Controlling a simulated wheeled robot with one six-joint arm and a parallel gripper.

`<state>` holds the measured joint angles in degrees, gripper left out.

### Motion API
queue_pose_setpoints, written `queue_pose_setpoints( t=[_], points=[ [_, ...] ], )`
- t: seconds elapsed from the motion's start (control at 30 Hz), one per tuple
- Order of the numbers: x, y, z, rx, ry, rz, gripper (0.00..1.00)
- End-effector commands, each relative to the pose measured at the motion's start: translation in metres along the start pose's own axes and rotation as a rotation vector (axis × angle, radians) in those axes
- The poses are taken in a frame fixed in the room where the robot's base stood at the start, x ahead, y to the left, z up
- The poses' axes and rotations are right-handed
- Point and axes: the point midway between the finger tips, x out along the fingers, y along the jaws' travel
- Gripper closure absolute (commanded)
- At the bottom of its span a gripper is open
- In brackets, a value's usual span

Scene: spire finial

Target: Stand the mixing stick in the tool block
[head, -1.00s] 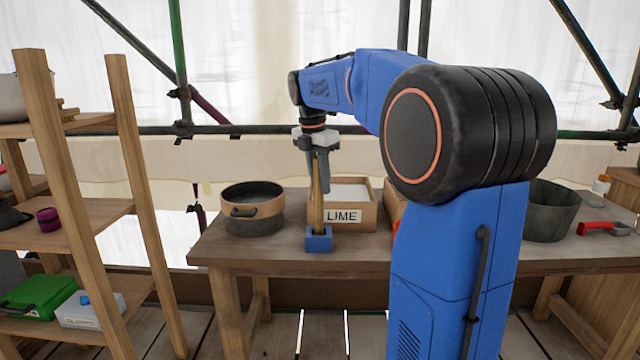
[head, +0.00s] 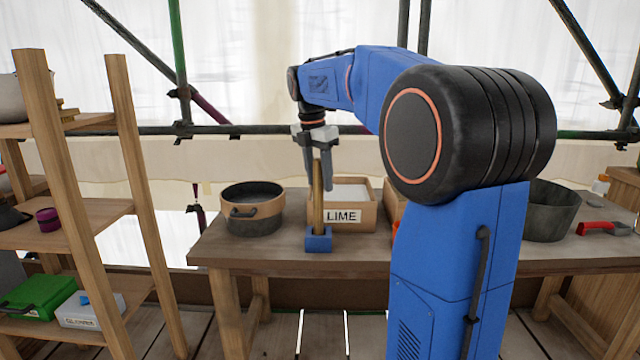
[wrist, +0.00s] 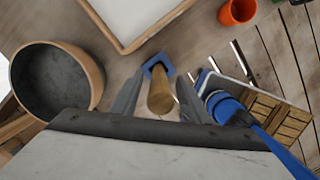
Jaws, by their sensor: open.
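The wooden mixing stick (head: 318,203) stands upright in the blue tool block (head: 319,240) near the front edge of the table. In the wrist view the stick's round top end (wrist: 160,98) points up at the camera, with the blue rim of the block (wrist: 157,66) behind it. My gripper (head: 318,188) is open above the block, its fingers around the upper part of the stick. In the wrist view a gap shows between each finger and the stick. The stick's lower end is hidden inside the block.
A box marked LIME (head: 350,217) stands close behind and right of the block. A dark pot (head: 252,210) is to the left. A grey bucket (head: 550,211) and a red-handled tool (head: 603,228) are at the right. Wooden shelves (head: 130,150) stand at the left.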

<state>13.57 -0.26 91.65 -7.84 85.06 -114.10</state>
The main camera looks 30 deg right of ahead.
Motion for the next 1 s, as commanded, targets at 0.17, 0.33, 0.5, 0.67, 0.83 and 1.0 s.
queue_pose_setpoints(
  t=[0.17, 0.33, 0.5, 0.67, 0.83, 1.0],
  points=[
    [-0.034, 0.001, 0.000, 0.000, -0.001, 0.003, 0.58],
    [-0.066, 0.001, 0.000, 0.000, -0.001, 0.002, 0.58],
    [-0.091, 0.000, 0.000, 0.000, -0.001, 0.001, 0.58],
    [-0.102, 0.000, 0.000, 0.000, 0.000, 0.001, 0.58],
    [-0.106, 0.000, 0.000, 0.000, 0.000, 0.000, 0.58],
    [-0.104, -0.004, -0.004, 0.020, 0.000, 0.005, 0.58]
  ],
)
